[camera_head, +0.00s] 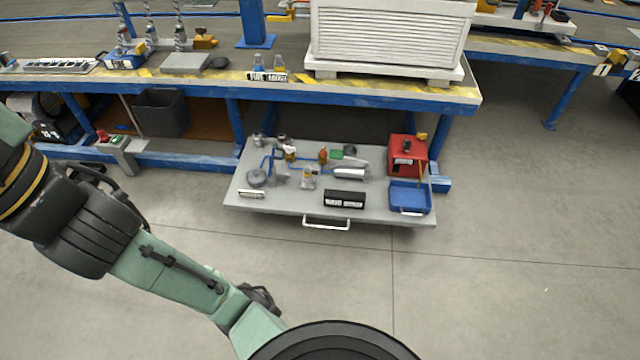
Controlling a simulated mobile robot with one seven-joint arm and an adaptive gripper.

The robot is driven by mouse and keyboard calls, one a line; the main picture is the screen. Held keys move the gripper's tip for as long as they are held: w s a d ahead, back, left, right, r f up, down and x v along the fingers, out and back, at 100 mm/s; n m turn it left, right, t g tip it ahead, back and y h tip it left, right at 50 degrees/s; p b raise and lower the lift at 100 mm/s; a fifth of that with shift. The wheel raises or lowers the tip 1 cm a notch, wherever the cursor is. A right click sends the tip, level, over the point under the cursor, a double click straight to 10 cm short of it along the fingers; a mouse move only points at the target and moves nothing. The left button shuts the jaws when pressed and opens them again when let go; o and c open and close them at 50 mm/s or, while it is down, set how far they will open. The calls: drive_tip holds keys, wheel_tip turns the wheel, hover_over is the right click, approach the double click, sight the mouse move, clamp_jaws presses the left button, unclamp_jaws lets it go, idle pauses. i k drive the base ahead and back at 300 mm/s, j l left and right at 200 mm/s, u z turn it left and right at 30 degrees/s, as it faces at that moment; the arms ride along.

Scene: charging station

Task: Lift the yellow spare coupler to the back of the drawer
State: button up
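A grey drawer (285,207) is pulled out below the blue-framed workbench. It holds several small parts, a red box (407,156) and a blue tray (409,197). A small yellowish part (307,172) stands near the drawer's middle, and a small yellow piece (422,136) shows at the red box's top right. I cannot tell which of these is the yellow spare coupler. My green and black arm comes in from the left and runs down to the bottom edge. My gripper is not visible, and the arm's end is apart from the drawer.
A white slatted crate (388,40) and several tools stand on the workbench (290,92) above the drawer's back. A dark label block (344,199) and the white handle (327,222) are at the drawer's front. The floor in front is clear.

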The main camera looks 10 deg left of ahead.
sight(307, 172)
drive_tip(key=i, duration=0.9)
drive_tip(key=i+l, duration=0.15)
drive_tip(key=i, duration=0.8)
drive_tip(key=j+u, duration=0.05)
